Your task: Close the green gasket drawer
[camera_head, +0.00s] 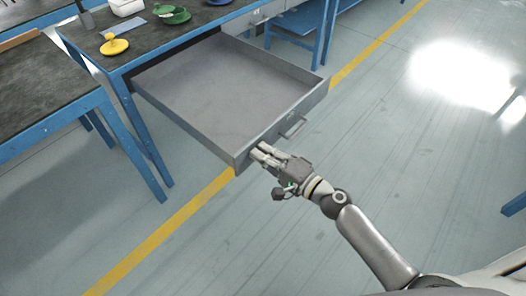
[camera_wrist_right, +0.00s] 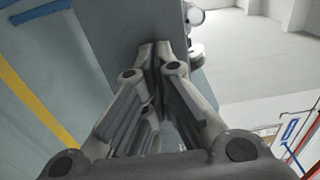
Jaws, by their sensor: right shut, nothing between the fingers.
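A grey drawer (camera_head: 225,88) is pulled far out from under the dark bench top. It looks empty, and no green shows on it. Its front panel carries a bar handle (camera_head: 294,127). My right gripper (camera_head: 259,152) is shut and empty, at the outer face of the front panel near its left end, to the left of the handle. In the right wrist view my right gripper (camera_wrist_right: 154,48) has its closed tips against or very near a grey panel (camera_wrist_right: 120,35). I cannot tell whether they touch. My left gripper is not in view.
The blue-framed bench (camera_head: 85,30) bears a yellow part (camera_head: 114,46), green parts (camera_head: 172,14) and a white block (camera_head: 125,7). Another dark-topped bench (camera_head: 40,85) stands at the left. The floor (camera_head: 420,130) right of the drawer is clear, with a yellow line.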

